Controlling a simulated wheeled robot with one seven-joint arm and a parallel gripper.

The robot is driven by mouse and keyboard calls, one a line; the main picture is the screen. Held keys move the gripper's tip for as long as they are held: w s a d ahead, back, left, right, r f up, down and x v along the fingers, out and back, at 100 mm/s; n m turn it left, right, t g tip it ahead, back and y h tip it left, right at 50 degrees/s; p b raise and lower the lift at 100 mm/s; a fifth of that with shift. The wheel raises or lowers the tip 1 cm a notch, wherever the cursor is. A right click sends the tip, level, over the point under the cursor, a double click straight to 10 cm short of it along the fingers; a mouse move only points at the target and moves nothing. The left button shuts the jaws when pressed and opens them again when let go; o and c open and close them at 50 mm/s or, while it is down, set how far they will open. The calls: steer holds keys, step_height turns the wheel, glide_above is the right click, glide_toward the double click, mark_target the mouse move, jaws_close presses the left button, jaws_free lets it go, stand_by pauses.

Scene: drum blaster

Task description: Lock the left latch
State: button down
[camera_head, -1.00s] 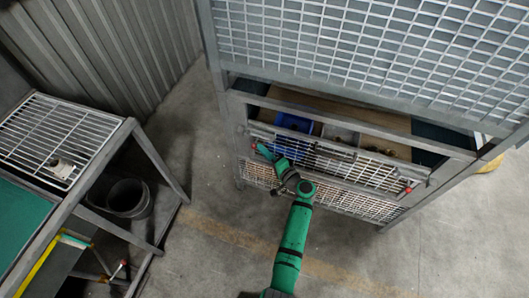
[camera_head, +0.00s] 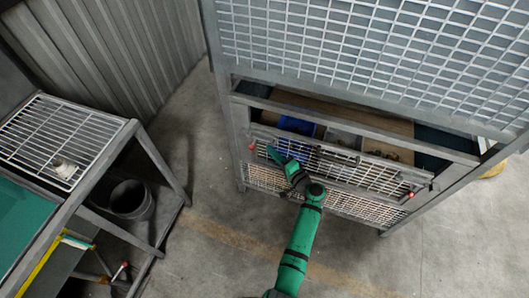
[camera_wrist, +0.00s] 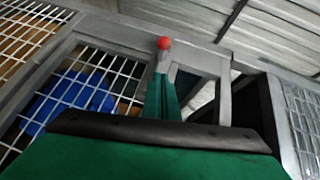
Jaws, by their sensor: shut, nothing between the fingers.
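The left latch shows as a small red knob (camera_head: 252,147) at the left end of the mesh front panel. In the wrist view, the red knob (camera_wrist: 164,43) sits on a short pale stem just beyond my fingertips. My gripper (camera_head: 271,150) is green, shut and empty, a little right of the knob in the head view. In the wrist view, my gripper (camera_wrist: 165,82) points at the knob's stem; I cannot tell if it touches. The right latch's red knob (camera_head: 410,195) is at the panel's right end. My gripper hides the lower part of the left latch.
The mesh panel (camera_head: 350,170) fronts a compartment holding a blue bin (camera_head: 297,125). A large mesh screen (camera_head: 380,50) stands above it. At left are a table with a wire rack (camera_head: 50,130) and a dark bucket (camera_head: 130,200). The concrete floor between is clear.

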steer(key=v, duration=0.9)
steer(key=shift+s, duration=0.25)
steer(key=shift+a, duration=0.2)
steer(key=s+a+f+g+h, duration=0.1)
steer(key=s+a+f+h, duration=0.1)
steer(key=s+f, duration=0.4)
steer(key=s+a+f+g+h, duration=0.1)
steer(key=s+a+f+h, duration=0.2)
steer(key=s+f, duration=0.25)
steer(key=s+n+h, duration=0.2)
steer(key=s+h, duration=0.1)
steer(key=s, duration=0.9)
steer(key=s+a+r+n+t, duration=0.1)
steer(key=s+r+n, duration=0.1)
steer(key=s+r, duration=0.3)
steer(key=s+a+r+n+t, duration=0.1)
steer(key=s+a+r+n, duration=0.1)
steer(key=s+r, duration=0.4)
steer(key=s+a+r+n+t+h, duration=0.1)
steer(key=s+r, duration=0.4)
steer(key=r, duration=0.8)
steer(key=a+n, duration=0.1)
steer(key=n, duration=0.1)
steer(key=shift+s+a+r+n+t, duration=0.2)
steer(key=shift+s+r+n+t, duration=0.1)
steer(key=shift+r+n, duration=0.1)
